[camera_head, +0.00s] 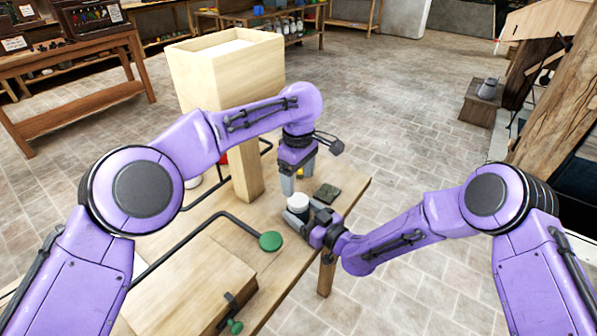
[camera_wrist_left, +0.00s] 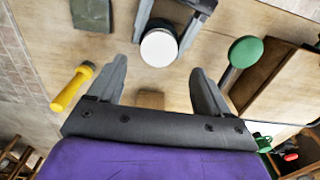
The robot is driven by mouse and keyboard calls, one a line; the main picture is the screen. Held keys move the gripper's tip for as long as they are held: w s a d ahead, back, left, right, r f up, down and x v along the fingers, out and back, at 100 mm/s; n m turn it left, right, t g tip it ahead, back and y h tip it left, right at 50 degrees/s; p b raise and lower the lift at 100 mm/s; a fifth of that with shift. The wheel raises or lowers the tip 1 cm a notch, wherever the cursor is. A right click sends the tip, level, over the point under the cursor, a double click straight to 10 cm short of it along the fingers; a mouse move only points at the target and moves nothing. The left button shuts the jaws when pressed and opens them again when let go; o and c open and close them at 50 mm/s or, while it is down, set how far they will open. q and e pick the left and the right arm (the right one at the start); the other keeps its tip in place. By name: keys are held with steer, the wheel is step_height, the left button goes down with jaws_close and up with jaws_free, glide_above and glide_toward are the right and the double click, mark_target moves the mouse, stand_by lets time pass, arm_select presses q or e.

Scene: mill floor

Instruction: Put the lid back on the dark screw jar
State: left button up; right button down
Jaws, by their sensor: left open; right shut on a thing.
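The dark screw jar (camera_wrist_left: 165,25) stands on the wooden bench, with a round white lid (camera_wrist_left: 159,48) on its top. The lid also shows in the head view (camera_head: 298,201). I cannot tell whether it is screwed down or only resting there. My right gripper (camera_head: 308,215) is shut around the jar's side, low by the bench. My left gripper (camera_head: 297,178) is open and empty, pointing down above and a little behind the jar. In the left wrist view the lid shows beyond and between its two fingertips, apart from them.
A dark flat slab (camera_head: 327,193) lies right of the jar. A yellow-handled tool (camera_wrist_left: 70,90) lies near it. A green disc (camera_head: 270,241) on a bent black rod is left of the jar. A tall wooden hopper (camera_head: 225,75) on a post stands behind. The bench's right edge is close.

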mark_target(298, 200)
arm_select(q)
step_height(298, 200, down, 6)
steer(key=shift+f, duration=0.25)
steer(key=shift+c, duration=0.3)
